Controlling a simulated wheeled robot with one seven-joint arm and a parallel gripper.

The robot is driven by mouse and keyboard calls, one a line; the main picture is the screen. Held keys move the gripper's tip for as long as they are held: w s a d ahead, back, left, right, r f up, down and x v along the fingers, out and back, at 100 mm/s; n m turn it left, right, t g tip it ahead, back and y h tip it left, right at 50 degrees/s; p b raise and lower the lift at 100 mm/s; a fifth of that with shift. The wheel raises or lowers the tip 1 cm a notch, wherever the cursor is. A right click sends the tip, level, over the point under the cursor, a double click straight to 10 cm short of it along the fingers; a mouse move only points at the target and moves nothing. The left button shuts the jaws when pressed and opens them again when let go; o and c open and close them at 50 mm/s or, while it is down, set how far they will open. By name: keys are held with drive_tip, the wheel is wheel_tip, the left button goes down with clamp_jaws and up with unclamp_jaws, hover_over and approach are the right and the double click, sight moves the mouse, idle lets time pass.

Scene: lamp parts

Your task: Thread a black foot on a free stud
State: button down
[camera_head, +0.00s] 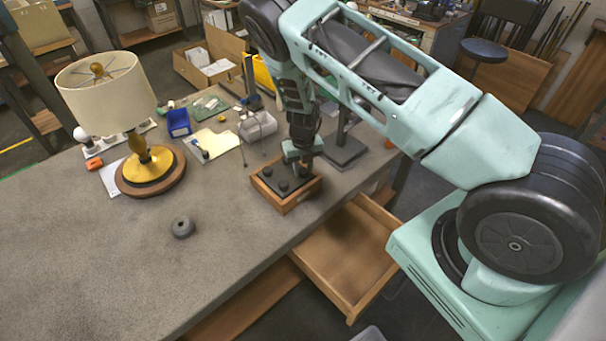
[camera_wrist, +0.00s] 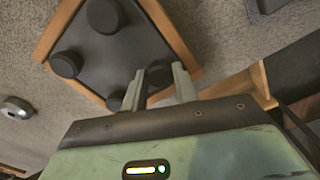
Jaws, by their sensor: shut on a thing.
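A square wooden base (camera_head: 286,199) with a dark top panel stands near the table's front edge. Three round black feet sit on it: one at the left (camera_head: 267,171), one at the front (camera_head: 283,186) and one at the right (camera_head: 299,170). My gripper (camera_head: 300,158) reaches down over the panel's back right part. In the wrist view my gripper (camera_wrist: 160,90) is shut on a dark piece, seemingly a black foot (camera_wrist: 159,73), at the panel's edge. The fingers partly hide it. The stud under it and any threading are hidden.
A grey round piece with a central hole (camera_head: 183,228) lies on the table at left. A lamp with a cream shade (camera_head: 105,92) stands behind it. A clear bin (camera_head: 258,127) and blue bin (camera_head: 178,122) are at the back. An open wooden drawer (camera_head: 345,250) juts out below the table edge.

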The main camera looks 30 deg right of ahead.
sight(303, 170)
drive_tip(key=shift+r+m, duration=0.1)
drive_tip(key=shift+m, duration=0.3)
drive_tip(key=c, duration=1)
unclamp_jaws()
drive_tip(key=shift+m, duration=0.3)
wheel_tip(303, 170, up, 17)
drive_tip(key=b, duration=0.4)
drive_tip(key=shift+r, duration=0.15)
